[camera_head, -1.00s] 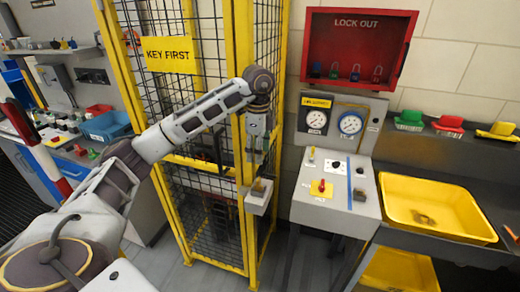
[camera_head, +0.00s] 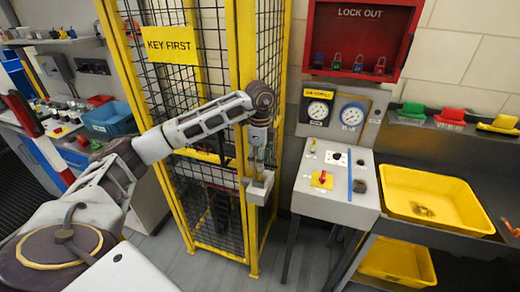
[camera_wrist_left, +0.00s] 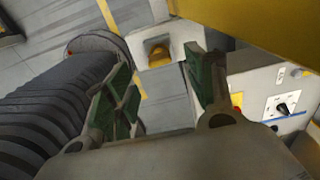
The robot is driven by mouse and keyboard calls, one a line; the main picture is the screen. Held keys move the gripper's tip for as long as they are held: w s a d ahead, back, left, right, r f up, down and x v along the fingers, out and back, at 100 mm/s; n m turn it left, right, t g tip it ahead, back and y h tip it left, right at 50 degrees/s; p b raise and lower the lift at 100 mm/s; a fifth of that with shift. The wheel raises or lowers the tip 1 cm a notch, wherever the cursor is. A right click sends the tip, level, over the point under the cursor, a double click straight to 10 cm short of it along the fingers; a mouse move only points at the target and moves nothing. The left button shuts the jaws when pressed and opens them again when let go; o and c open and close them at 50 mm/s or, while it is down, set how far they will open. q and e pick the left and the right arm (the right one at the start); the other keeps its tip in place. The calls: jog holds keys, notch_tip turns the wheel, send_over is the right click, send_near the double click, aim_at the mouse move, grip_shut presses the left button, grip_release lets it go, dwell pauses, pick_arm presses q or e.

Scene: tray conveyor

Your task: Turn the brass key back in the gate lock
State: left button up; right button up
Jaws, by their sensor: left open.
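The gate lock is a small grey box (camera_head: 261,192) on the yellow gate post. My left gripper (camera_head: 257,172) points down just above it. In the left wrist view the brass key (camera_wrist_left: 159,54) shows as a yellow-brown piece on the grey lock box (camera_wrist_left: 150,35). It lies between and beyond the two green-padded fingertips of my left gripper (camera_wrist_left: 160,68), which are open and apart. I cannot tell whether the fingers touch the key. In the head view the gripper mostly covers the key. My right gripper is not in view.
The yellow mesh gate bears a KEY FIRST sign (camera_head: 170,45). Right of it stands a grey panel (camera_head: 335,202) with gauges and a red switch. A red lockout box (camera_head: 318,42) hangs above. A yellow tray (camera_head: 475,218) is at the right. Blue bins stand at the left.

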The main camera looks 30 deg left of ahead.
aim_at(260, 177)
pick_arm(q)
jog(key=shift+f+p, duration=0.55)
jog(key=shift+f, duration=3)
grip_shut()
jog(key=shift+n, duration=0.4)
jog(key=shift+n, duration=1.2)
